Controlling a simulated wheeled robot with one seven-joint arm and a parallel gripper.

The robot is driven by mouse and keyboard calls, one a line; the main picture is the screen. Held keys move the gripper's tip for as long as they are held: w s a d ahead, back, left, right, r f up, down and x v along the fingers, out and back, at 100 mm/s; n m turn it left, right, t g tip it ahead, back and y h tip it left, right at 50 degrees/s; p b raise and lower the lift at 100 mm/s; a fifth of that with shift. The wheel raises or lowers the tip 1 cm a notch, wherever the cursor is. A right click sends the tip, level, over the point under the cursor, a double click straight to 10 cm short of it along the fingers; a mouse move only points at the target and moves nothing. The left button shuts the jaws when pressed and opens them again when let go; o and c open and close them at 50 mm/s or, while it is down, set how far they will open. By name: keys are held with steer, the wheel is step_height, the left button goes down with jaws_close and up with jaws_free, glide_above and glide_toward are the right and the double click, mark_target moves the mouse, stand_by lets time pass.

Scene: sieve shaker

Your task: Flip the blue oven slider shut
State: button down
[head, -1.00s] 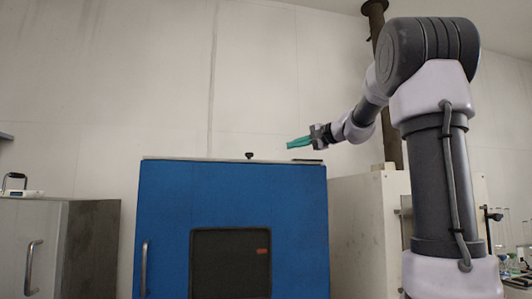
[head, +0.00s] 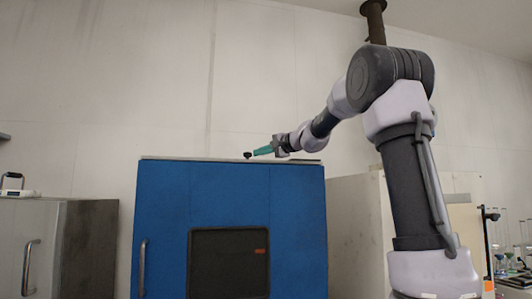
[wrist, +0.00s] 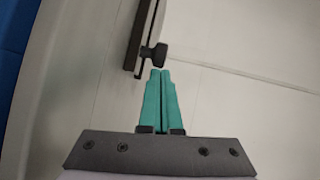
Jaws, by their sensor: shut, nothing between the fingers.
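The blue oven (head: 165,210) stands in the middle of the head view, with a thin pale top. Its slider shows as a small black knob (head: 248,155) on the top edge. In the wrist view the knob (wrist: 154,54) sits beside a dark rail (wrist: 138,35), just beyond my fingertips. My gripper (head: 257,152) has teal fingers, shut and empty, immediately right of the knob in the head view. In the wrist view the closed fingertips (wrist: 160,72) almost meet the knob; I cannot tell whether they touch it.
A grey metal cabinet (head: 90,240) with a handle stands to the left. A pale cabinet (head: 355,230) stands to the right, partly behind my arm. A dark vertical pipe (head: 374,20) runs up behind my arm. The air above the oven is otherwise clear.

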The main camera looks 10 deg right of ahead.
steer(key=a, duration=0.8)
stand_by(0.4)
steer(key=shift+d, duration=0.15)
steer(key=d, duration=0.1)
steer(key=s+d, duration=0.1)
steer(key=d, duration=0.2)
steer(key=shift+s+d+r, duration=0.25)
steer(key=shift+d+r, duration=0.1)
steer(key=v, duration=0.8)
steer(key=shift+s+d+f, duration=0.1)
steer(key=shift+s+d, duration=0.05)
steer(key=shift+s, duration=0.2)
